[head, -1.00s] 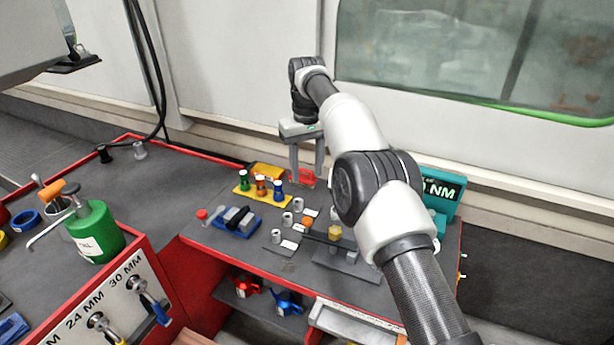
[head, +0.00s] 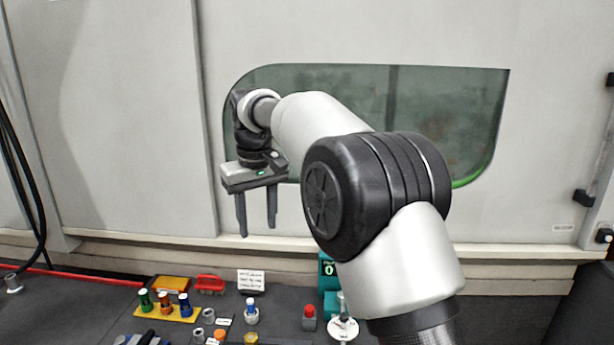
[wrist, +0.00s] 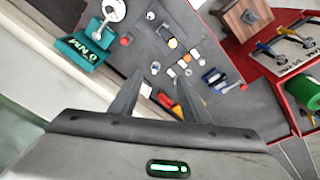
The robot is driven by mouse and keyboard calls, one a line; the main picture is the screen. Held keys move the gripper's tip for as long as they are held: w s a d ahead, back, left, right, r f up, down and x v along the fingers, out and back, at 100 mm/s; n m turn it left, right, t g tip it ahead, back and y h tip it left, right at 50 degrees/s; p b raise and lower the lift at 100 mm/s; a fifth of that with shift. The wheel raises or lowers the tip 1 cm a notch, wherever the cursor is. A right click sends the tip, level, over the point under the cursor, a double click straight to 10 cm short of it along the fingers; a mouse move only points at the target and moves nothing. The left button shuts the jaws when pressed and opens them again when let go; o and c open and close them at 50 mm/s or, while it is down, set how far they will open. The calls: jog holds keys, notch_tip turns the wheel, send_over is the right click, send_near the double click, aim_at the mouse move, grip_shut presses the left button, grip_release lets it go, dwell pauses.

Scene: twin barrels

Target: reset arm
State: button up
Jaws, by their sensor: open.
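My gripper (head: 257,226) is at the end of my raised arm in the head view, in front of the pale wall panel and the window's left edge. Its two fingers point down, stand apart and have nothing between them. In the wrist view my gripper (wrist: 160,105) shows its fingers spread over the workbench (wrist: 225,115), with bare space between them. The fingers are well above the bench things and touch none of them.
Below on the bench are a yellow rack with coloured bottles (head: 167,312), a red clip-like item (head: 209,283), a white sign card (head: 251,280) and a teal display box (head: 328,272). Free air surrounds my gripper.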

jog(key=s+d+r+m+t+p, duration=0.1)
jog(key=s+d+r+m, duration=0.1)
jog(key=s+d+r, duration=0.5)
jog(key=s+d+r+m+t+p, duration=0.1)
jog(key=s+d+r, duration=0.1)
jog(key=s+d, duration=0.8)
jog(key=s+d+f+m+t+p, duration=0.1)
jog(key=s+d+f, duration=0.2)
jog(key=s, duration=0.4)
jog(key=s+d+f+m, duration=0.2)
jog(key=s+d+f, duration=0.1)
jog(key=s+d, duration=0.2)
jog(key=shift+s+d+f+t+h+p, duration=0.15)
jog(key=shift+s+d+t+h+p, duration=0.2)
jog(key=shift+s, duration=0.8)
jog(key=shift+a, duration=0.2)
